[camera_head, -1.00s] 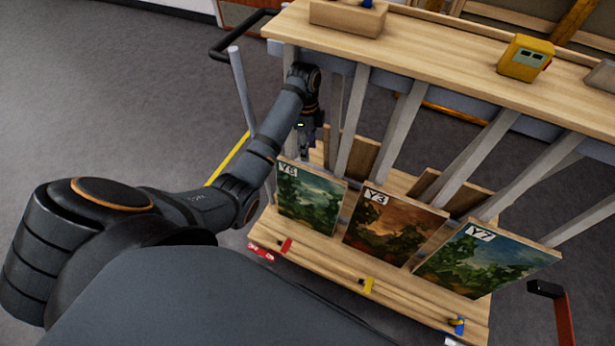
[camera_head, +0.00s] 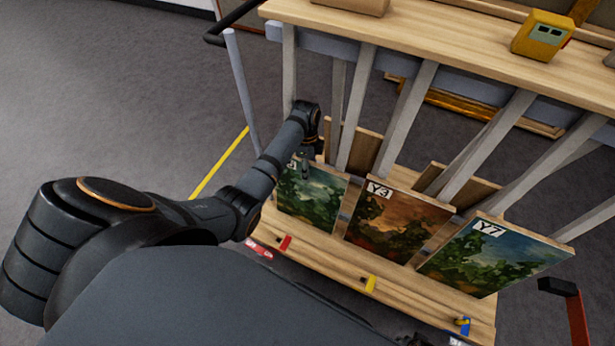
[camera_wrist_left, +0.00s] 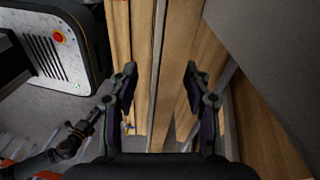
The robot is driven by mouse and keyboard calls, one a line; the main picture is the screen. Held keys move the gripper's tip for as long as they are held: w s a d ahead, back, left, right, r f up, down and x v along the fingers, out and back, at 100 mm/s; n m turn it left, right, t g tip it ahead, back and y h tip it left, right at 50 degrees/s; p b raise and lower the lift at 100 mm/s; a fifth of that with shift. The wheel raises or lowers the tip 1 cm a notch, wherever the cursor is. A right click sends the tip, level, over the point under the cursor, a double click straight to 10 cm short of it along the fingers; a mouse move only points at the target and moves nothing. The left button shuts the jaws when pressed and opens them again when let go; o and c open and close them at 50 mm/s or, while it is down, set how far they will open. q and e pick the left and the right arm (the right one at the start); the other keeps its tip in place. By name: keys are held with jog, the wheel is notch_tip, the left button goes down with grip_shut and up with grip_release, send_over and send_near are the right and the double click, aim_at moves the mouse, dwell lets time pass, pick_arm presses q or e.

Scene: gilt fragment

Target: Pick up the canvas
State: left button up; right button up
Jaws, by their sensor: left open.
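Three canvases lean in a row on the lower wooden shelf in the head view: a green-blue landscape (camera_head: 312,205) at the left, a brown-orange one marked Y3 (camera_head: 395,225) in the middle, and a green-blue one marked Y7 (camera_head: 490,258) at the right. My left gripper (camera_head: 305,160) is at the top edge of the left canvas and partly covers its label. In the left wrist view its two fingers (camera_wrist_left: 160,80) are open, with upright wooden edges below and between them. I cannot tell whether they touch the canvas. My right gripper is not in view.
Grey slanted bars (camera_head: 405,115) of the rack rise behind the canvases to the upper wooden shelf (camera_head: 440,35), which carries a yellow box (camera_head: 541,36). Red, yellow and blue clips (camera_head: 370,284) sit along the lower shelf's front. Open grey floor lies at the left.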

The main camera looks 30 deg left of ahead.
pick_arm(q)
jog(key=shift+f, duration=0.55)
jog(key=shift+c, duration=0.2)
grip_shut()
jog(key=shift+r, duration=0.1)
